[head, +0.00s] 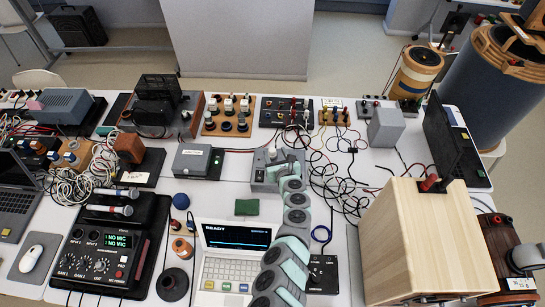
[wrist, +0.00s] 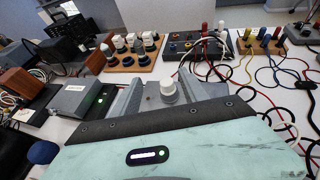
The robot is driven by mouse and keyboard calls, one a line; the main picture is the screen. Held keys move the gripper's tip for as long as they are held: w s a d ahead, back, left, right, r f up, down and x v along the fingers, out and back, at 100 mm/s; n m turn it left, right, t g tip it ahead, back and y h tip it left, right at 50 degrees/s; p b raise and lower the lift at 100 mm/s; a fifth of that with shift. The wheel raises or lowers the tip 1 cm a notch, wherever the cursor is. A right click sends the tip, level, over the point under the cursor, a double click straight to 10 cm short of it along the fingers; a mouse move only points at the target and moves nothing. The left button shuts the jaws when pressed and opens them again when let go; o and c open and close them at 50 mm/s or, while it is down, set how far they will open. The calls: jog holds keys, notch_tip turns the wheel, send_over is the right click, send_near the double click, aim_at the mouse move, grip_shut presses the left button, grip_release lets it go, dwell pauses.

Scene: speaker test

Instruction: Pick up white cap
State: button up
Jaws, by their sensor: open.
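A white cap (wrist: 168,90), shaped like a round knob, stands upright on a small grey box (head: 260,174) in the middle of the table. The cap also shows in the head view (head: 272,153), just past the end of my arm. My gripper (wrist: 164,94) is open, with its two grey fingers to either side of the cap in the wrist view. I cannot tell whether either finger touches it. In the head view my gripper (head: 287,167) is over the grey box and partly hides it.
A wooden board (head: 211,128) with several white-topped pieces stands behind. A grey box with a green light (head: 192,160) is at the left. Cables (head: 340,185) tangle at the right. A laptop (head: 233,240) and a large wooden speaker cabinet (head: 420,240) stand nearer.

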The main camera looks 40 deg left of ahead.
aim_at(272, 152)
notch_tip(272, 152, down, 4)
jog(key=shift+s+r+b, duration=0.1)
jog(key=shift+r+b, duration=0.15)
jog(key=shift+b, duration=0.8)
jog(key=shift+a+f+b, duration=0.1)
jog(key=shift+f+b, duration=0.35)
jog(key=shift+b, duration=0.05)
jog(key=b+x, duration=0.4)
jog(key=shift+a+f, duration=0.15)
jog(key=shift+w+a+b, duration=0.4)
jog(key=shift+w+b, duration=0.1)
jog(key=shift+b, duration=0.1)
jog(key=shift+w+a+f+b, duration=0.25)
jog(key=shift+a+f+b, duration=0.1)
jog(key=shift+b, duration=0.35)
jog(key=b+x, duration=0.2)
jog(key=b, duration=0.1)
jog(key=shift+w+a+f, duration=0.15)
jog(key=shift+w+f, duration=0.05)
jog(key=shift+w, duration=0.2)
jog(key=shift+w+a+b, duration=0.4)
jog(key=shift+a+b, duration=0.05)
jog(key=shift+b, duration=0.2)
